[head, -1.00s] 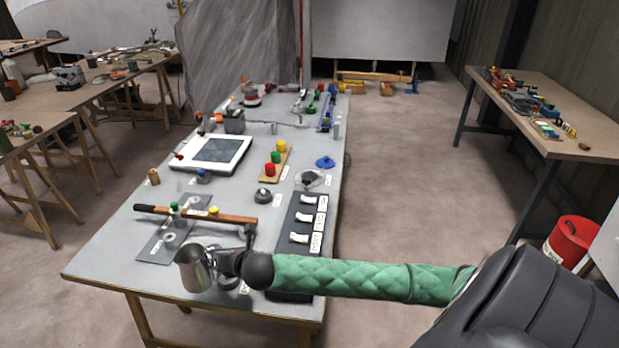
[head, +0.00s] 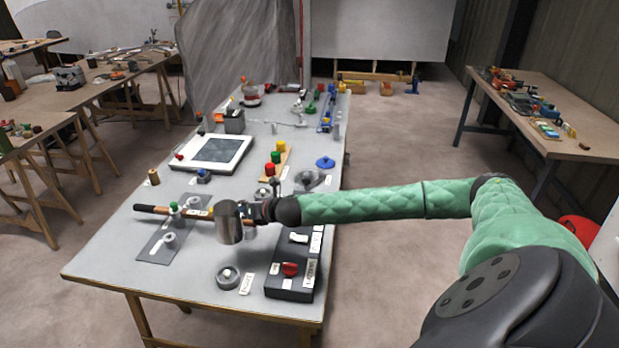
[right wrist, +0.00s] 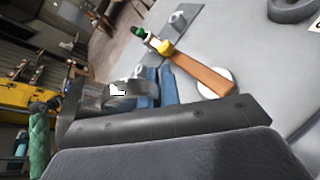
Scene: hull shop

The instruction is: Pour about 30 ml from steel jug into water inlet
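The steel jug (head: 229,222) is held by my right gripper (head: 262,211) above the near half of the grey table. It appears clear of the table top, and I cannot make out its opening or its contents. The gripper's fingers are partly hidden, but the jug sits right at its tip. A grey ring-shaped fitting (head: 228,277) with a small label stands on the table, nearer than the jug. I cannot read the label or tell whether this is the water inlet. My left gripper is not in view.
A black box (head: 283,283) with a red knob and white switches stands at the right edge. A white-framed panel (head: 238,150) lies farther back. The near left table top is clear.

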